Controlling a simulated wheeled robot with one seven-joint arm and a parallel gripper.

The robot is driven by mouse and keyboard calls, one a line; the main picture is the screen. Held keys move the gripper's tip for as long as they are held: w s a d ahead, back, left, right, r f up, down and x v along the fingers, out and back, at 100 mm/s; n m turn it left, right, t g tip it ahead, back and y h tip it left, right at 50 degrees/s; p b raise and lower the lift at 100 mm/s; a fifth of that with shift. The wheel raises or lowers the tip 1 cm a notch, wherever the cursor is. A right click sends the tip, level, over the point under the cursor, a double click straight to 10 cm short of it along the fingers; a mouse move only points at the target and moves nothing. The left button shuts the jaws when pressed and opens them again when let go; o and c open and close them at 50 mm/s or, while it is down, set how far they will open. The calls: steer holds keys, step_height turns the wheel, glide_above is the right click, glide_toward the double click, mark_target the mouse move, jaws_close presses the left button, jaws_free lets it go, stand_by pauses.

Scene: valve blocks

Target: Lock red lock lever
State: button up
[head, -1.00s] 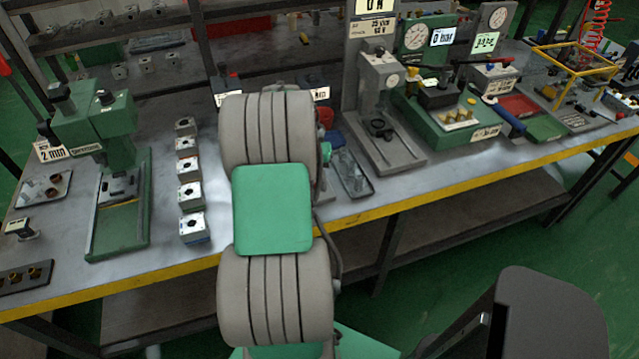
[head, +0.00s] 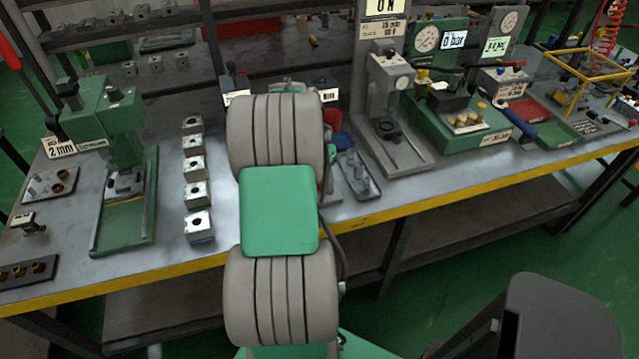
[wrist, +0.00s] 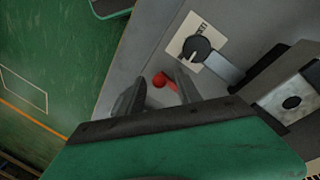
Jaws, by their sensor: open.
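A red lever with a round ball knob (wrist: 159,80) shows in the wrist view, on or just above a grey surface. My gripper (wrist: 160,77) is open, with one dark finger on each side of the red knob. I cannot tell whether either finger touches it. The lower part of the lever is partly hidden by the right finger. A black round knob (wrist: 197,48) on a white label sits just above and to the right of the fingers. In the head view my arm covers the gripper and this lever.
A block with a round hole (wrist: 292,102) is to the right in the wrist view. In the head view a row of valve blocks (head: 197,195) stands left of my arm, beside a green press (head: 117,130). A grey gauge stand (head: 390,90) and small tray (head: 357,174) are to the right.

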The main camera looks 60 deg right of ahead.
step_height(320, 180, up, 8)
steer(key=w, duration=0.1)
steer(key=shift+w+f, duration=0.15)
steer(key=shift+w, duration=0.1)
